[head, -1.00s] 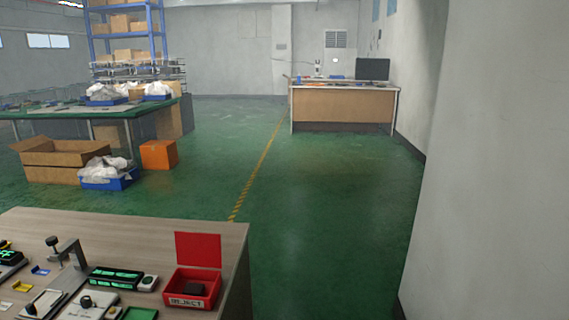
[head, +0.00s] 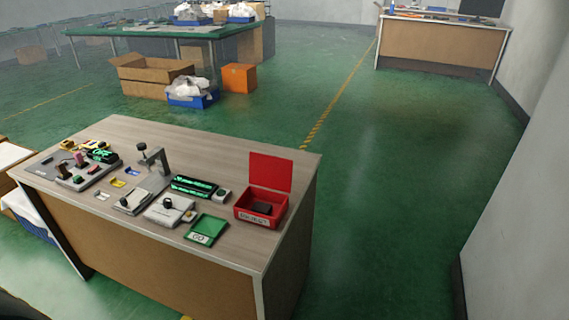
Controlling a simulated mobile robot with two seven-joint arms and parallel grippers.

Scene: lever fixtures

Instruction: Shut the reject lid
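The red reject box (head: 261,209) stands near the right end of the wooden-topped table in the head view, with a label on its front. Its red lid (head: 270,171) is open and stands upright at the back of the box. A dark block (head: 262,208) lies inside the box. Neither of my grippers is in view.
The table (head: 120,135) also holds a green GO tray (head: 206,230), a lever clamp fixture (head: 150,165), green-lit displays (head: 194,187) and a panel of switches (head: 75,172). Open green floor (head: 380,230) lies to the right, up to a pale wall (head: 530,220).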

